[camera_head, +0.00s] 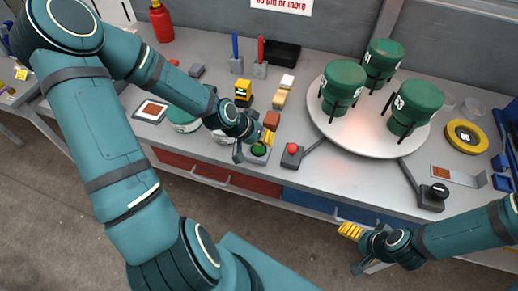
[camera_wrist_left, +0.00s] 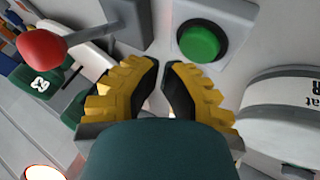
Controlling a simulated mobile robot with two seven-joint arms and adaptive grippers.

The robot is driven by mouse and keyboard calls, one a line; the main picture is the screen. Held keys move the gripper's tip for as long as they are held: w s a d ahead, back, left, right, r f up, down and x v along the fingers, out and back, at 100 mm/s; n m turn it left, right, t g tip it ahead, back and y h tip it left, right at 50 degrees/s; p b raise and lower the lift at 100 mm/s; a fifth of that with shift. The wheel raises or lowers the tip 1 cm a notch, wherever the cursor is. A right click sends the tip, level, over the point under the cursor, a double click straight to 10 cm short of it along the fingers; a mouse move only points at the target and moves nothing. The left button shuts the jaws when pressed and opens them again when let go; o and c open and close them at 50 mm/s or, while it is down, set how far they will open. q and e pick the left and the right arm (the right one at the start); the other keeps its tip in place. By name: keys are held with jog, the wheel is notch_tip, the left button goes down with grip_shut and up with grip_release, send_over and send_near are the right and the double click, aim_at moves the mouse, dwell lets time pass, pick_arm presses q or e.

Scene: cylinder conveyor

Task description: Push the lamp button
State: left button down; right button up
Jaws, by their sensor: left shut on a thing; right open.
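The green button (camera_head: 259,150) sits in a grey housing on the near part of the bench. In the left wrist view the green button (camera_wrist_left: 200,42) is round, in a dark ring, just beyond and right of my fingertips. My left gripper (camera_head: 256,144) is low over the bench beside this button. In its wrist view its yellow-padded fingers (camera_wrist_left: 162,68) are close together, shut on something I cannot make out. I cannot tell whether they touch the button. My right gripper (camera_head: 353,249) is open and empty off the bench's front edge.
A red-knobbed control (camera_head: 292,150) stands just right of the green button. A round white platform (camera_head: 350,140) carries green canisters (camera_head: 415,103). Small blocks (camera_head: 272,120) and a yellow-black device (camera_head: 243,90) lie behind my left gripper. A black knob (camera_head: 433,195) is at right.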

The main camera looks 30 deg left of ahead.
aim_at(264, 148)
pick_arm(q)
jog(key=shift+f, duration=0.2)
dwell(0.4)
jog(key=shift+f, duration=0.25)
jog(key=shift+f+b, duration=0.5)
jog(key=shift+b, duration=0.05)
dwell(0.7)
jog(key=shift+r, duration=0.1)
jog(key=shift+r+p, duration=0.85)
jog(key=shift+p, duration=0.15)
jog(key=shift+r, duration=0.1)
notch_tip(264, 148, up, 6)
jog(key=p, duration=0.5)
jog(key=shift+p, duration=0.3)
